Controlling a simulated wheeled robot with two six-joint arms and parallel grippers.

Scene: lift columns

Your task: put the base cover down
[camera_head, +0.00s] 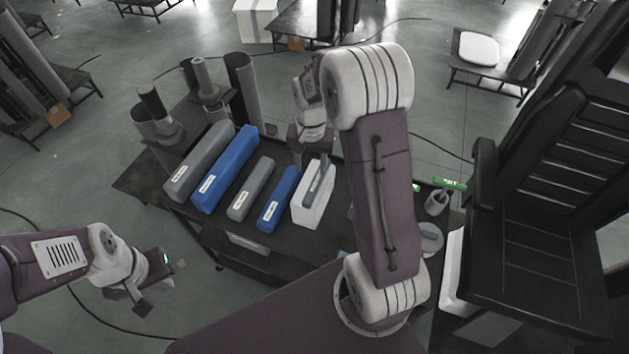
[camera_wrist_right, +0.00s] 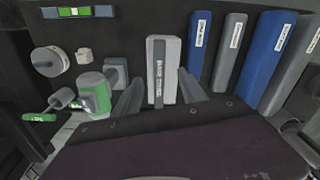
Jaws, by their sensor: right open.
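The base cover (camera_head: 307,210) is a white block with a grey labelled ridge along its top. It rests on the dark cart top, right of the blue and grey bars, and shows in the right wrist view (camera_wrist_right: 171,60). My right gripper (camera_head: 313,150) is at the far end of the cover. In the wrist view its fingers (camera_wrist_right: 160,85) are apart, one on each side of the cover's near part; I cannot tell whether they touch it. My left gripper (camera_head: 155,285) hangs over the floor left of the cart, away from the cover; its jaw state is unclear.
Grey and blue bars (camera_head: 225,170) lie close together left of the cover. Column parts (camera_head: 205,85) stand at the cart's back left. A green-and-grey cylinder (camera_wrist_right: 93,95) and a round grey part (camera_wrist_right: 50,61) sit on the cover's other side.

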